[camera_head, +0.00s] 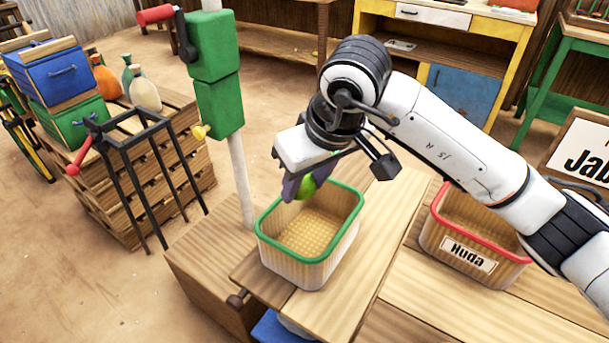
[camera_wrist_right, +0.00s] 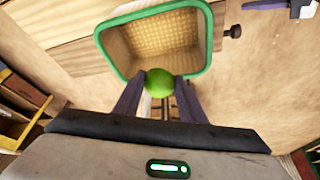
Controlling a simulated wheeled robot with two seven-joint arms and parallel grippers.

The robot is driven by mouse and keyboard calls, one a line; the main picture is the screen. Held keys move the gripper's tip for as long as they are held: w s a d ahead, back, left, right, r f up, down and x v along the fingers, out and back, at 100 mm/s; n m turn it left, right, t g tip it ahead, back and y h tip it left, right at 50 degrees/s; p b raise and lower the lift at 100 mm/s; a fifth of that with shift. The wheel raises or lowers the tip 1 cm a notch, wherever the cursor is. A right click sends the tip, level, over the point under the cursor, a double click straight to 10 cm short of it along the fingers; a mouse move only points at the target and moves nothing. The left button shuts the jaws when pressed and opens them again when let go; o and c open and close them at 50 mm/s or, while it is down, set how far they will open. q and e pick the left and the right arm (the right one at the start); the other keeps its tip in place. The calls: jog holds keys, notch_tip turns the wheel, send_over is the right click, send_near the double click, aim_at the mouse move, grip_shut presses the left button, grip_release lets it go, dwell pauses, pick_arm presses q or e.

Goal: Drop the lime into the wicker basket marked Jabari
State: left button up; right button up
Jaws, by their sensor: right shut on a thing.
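My right gripper (camera_head: 299,188) is shut on the green lime (camera_head: 306,188). It holds the lime above the far left rim of a pale wicker basket with a green rim (camera_head: 310,264). In the right wrist view the lime (camera_wrist_right: 159,82) sits between the two dark fingertips (camera_wrist_right: 158,88) and overlaps the rim of the empty basket (camera_wrist_right: 120,62). No name shows on this basket's visible sides. A sign reading "Jab" (camera_head: 584,155), cut off by the picture edge, stands at the far right.
A red-rimmed basket marked Huda (camera_head: 468,257) stands to the right on the wooden table (camera_head: 385,240). Crates with blue and green boxes (camera_head: 50,75) stand farther left.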

jog(key=o, duration=1.1)
jog(key=shift+o, duration=0.2)
jog(key=shift+r, duration=0.1)
jog(key=v, duration=1)
jog(key=shift+s+d, duration=0.1)
jog(key=shift+s, duration=0.05)
